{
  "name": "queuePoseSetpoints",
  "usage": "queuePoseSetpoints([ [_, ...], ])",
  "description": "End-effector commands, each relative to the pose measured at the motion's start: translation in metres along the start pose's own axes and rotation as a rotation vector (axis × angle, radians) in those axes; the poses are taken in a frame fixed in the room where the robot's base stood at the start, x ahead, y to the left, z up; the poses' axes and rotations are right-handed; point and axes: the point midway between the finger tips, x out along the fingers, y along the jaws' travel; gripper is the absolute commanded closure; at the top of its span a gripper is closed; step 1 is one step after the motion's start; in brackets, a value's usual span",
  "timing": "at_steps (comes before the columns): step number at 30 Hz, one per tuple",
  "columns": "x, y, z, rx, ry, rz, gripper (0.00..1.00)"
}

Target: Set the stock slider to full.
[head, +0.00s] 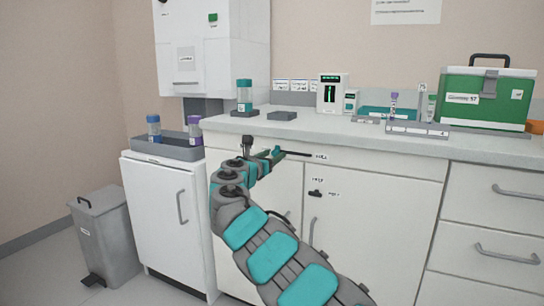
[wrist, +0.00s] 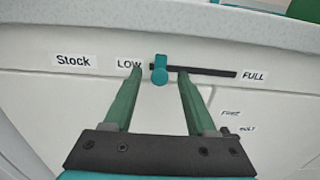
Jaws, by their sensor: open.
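The stock slider's teal knob (wrist: 160,70) sits at the left end of a dark horizontal slot (wrist: 210,72), beside the LOW label (wrist: 128,64). The FULL label (wrist: 255,76) is at the slot's right end, and the Stock label (wrist: 76,61) is at the left. My gripper (wrist: 160,75) is open, with one green finger on each side of the knob in the picture. I cannot tell whether either finger touches it. In the head view my gripper (head: 277,153) is at the counter's front panel, and the slot (head: 297,153) shows to its right.
The counter edge (wrist: 200,18) juts out just above the slot. Below are cabinet doors (head: 340,220) and a small latch (head: 316,193) labelled as a bolt. A white cabinet with a grey tray (head: 165,150) stands left. Drawers (head: 500,215) are right.

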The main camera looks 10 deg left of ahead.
Motion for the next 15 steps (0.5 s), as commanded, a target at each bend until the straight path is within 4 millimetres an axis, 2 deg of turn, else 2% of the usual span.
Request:
queuePoseSetpoints([
  [6,0.0,0.0,0.0005,0.0,-0.001,0.0,0.43],
  [15,-0.0001,0.0001,0.0006,0.0,-0.001,0.001,0.77],
])
